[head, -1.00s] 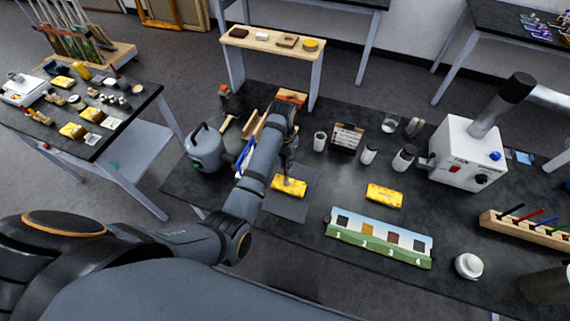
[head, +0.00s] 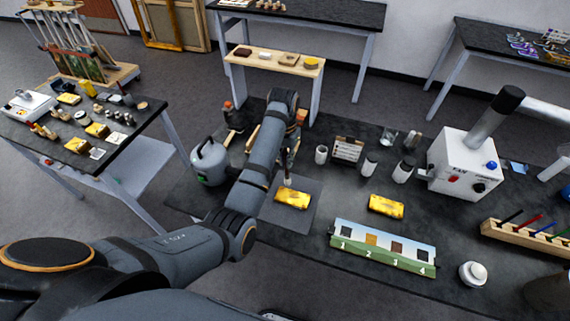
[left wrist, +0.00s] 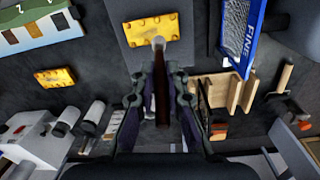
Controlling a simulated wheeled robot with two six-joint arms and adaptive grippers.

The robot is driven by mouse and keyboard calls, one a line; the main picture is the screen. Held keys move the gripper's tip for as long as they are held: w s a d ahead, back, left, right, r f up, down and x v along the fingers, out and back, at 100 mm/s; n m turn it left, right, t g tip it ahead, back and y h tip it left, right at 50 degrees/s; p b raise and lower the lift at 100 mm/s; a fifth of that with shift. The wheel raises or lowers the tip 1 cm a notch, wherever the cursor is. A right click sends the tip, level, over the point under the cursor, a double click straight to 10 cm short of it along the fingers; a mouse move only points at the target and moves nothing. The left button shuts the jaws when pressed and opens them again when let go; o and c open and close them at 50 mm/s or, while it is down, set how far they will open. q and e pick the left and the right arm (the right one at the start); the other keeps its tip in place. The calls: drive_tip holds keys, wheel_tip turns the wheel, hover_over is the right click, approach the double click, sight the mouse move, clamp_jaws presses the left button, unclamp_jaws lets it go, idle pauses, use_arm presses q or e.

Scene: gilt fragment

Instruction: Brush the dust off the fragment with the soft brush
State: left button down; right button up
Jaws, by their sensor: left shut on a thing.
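The gilt fragment (head: 292,198) is a yellow plate lying on a dark grey mat (head: 308,216). It also shows at the top of the left wrist view (left wrist: 140,32). My left gripper (head: 290,148) is above the fragment's far side, shut on the soft brush (head: 288,172). In the left wrist view the brush (left wrist: 162,95) has a brown handle between the fingers (left wrist: 162,82). Its pale tip overlaps the fragment's edge; I cannot tell whether it touches. My right gripper is not in view.
A second yellow plate (head: 386,206) lies to the right, behind a numbered strip (head: 382,247). A grey canister (head: 208,160) stands left of my arm. A cup (head: 321,154), jars and a white machine (head: 464,160) stand behind and right. A blue FINE sheet (left wrist: 244,35) lies near the mat.

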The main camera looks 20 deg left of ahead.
use_arm(q)
drive_tip(key=shift+w+d, duration=0.1)
drive_tip(key=shift+w+f, duration=0.1)
drive_tip(key=shift+w, duration=0.05)
